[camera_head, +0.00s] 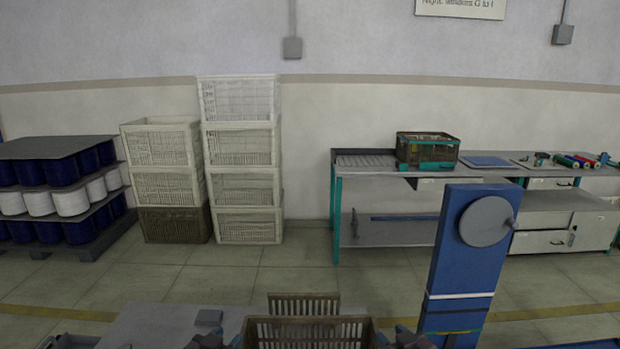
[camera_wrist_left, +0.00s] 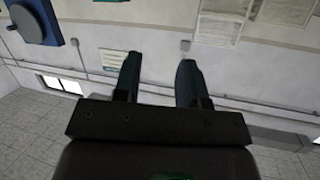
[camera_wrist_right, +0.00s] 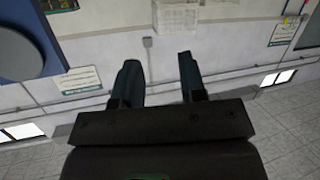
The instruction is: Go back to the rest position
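My left gripper (camera_wrist_left: 158,68) is open in the left wrist view, its two dark fingers apart with nothing between them. My right gripper (camera_wrist_right: 157,72) is also open and empty in the right wrist view. Both wrist views look past the fingers at the wall, upside down. In the head view only dark parts of my arms show at the bottom edge, on either side of a brown slatted crate (camera_head: 308,322); the fingertips cannot be made out there.
A blue post (camera_head: 462,250) with a grey disc (camera_head: 486,221) stands close on the right. A grey surface (camera_head: 150,325) lies at the lower left. Stacked crates (camera_head: 247,185), a spool pallet (camera_head: 65,145) and a workbench (camera_head: 370,172) stand further back. Floor between is clear.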

